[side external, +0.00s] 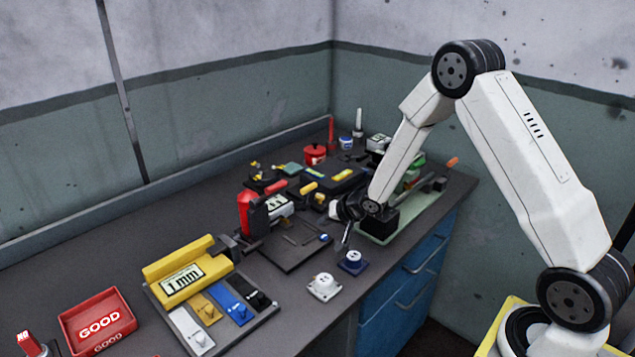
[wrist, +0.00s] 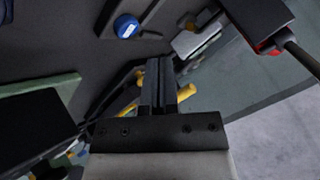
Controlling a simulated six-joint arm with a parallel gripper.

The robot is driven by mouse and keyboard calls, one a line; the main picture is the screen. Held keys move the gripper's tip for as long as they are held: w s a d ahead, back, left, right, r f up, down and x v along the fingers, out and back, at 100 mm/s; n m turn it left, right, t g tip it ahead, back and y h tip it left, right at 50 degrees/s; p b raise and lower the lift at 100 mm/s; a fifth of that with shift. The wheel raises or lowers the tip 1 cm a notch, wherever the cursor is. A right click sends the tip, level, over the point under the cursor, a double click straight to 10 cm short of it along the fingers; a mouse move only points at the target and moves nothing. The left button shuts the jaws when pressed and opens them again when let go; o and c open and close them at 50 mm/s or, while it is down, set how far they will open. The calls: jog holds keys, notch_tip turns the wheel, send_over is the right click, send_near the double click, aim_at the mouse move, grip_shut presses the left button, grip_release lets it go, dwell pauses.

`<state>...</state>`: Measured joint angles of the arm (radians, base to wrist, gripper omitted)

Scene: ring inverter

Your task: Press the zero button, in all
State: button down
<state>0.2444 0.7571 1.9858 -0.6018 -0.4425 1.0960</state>
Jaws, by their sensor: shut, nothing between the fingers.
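A small round blue button (side external: 325,238) sits at the right edge of a dark plate on the bench. A round blue button with a white label also shows in the wrist view (wrist: 127,26), up and left of my fingers; its text is too small to read. My gripper (side external: 346,236) is shut and empty, pointing down just right of the button and apart from it. In the wrist view my gripper (wrist: 158,85) shows its two fingers together. A red-handled tool with a white display (side external: 277,205) stands at the plate's back left; its reading is not clear.
Two ring pieces, white (side external: 324,287) and dark blue (side external: 353,262), stand at the bench's front edge. A yellow gauge marked 1 mm (side external: 184,282) and a red GOOD tray (side external: 97,318) are left. Tools crowd the back. A green-based fixture (side external: 405,217) is right of my gripper.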

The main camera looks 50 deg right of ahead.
jog(key=shift+r, duration=1.5)
jog(key=n+g+h, duration=0.2)
jog(key=n+g, duration=0.1)
jog(key=n, duration=0.1)
send_near(326, 238)
jog(key=s+a+r, duration=0.3)
jog(key=s+r, duration=0.2)
jog(key=s+a+r+n+g+y, duration=0.1)
jog(key=s+a+n+g, duration=0.2)
jog(key=s, duration=1)
jog(key=shift+a+n+g, duration=0.3)
jog(key=shift+a+n, duration=0.1)
jog(key=shift+a, duration=0.45)
